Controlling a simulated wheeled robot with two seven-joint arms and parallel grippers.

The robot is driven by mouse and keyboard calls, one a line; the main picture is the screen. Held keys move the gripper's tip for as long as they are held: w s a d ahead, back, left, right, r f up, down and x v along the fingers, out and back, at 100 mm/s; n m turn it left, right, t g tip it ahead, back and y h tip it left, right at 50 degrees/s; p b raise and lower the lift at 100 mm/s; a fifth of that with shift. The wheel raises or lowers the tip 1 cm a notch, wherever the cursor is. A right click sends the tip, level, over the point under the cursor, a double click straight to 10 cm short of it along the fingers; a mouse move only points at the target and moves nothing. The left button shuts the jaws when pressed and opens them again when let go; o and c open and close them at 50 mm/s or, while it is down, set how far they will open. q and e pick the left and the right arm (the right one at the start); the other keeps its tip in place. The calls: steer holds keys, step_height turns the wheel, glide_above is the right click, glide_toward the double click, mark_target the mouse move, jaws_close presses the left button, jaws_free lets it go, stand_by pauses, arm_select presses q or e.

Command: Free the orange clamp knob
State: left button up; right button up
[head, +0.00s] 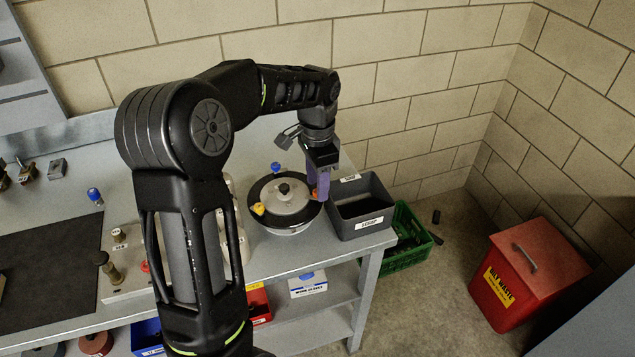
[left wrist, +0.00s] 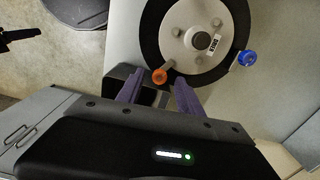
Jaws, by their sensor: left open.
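The orange clamp knob (head: 314,195) sits at the right rim of a round pot with a black ring and a grey lid (head: 284,203). The knob also shows in the left wrist view (left wrist: 159,76), at the lid's edge. My left gripper (head: 323,187) is at the pot's right side, its purple fingers pointing down and partly covering the knob in the head view. In the left wrist view my open fingers (left wrist: 158,90) stand either side of the knob's line; contact is not clear. My right gripper is not in view.
A blue knob (head: 277,168) and a yellow knob (head: 258,209) are on the same pot. A grey open bin (head: 362,228) stands close on the right, near the bench edge. A green crate (head: 408,253) and a red lidded bin (head: 522,283) are on the floor.

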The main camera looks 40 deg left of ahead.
arm_select(q)
steer(key=shift+f, duration=0.5)
steer(key=shift+c, duration=0.3)
jaws_close()
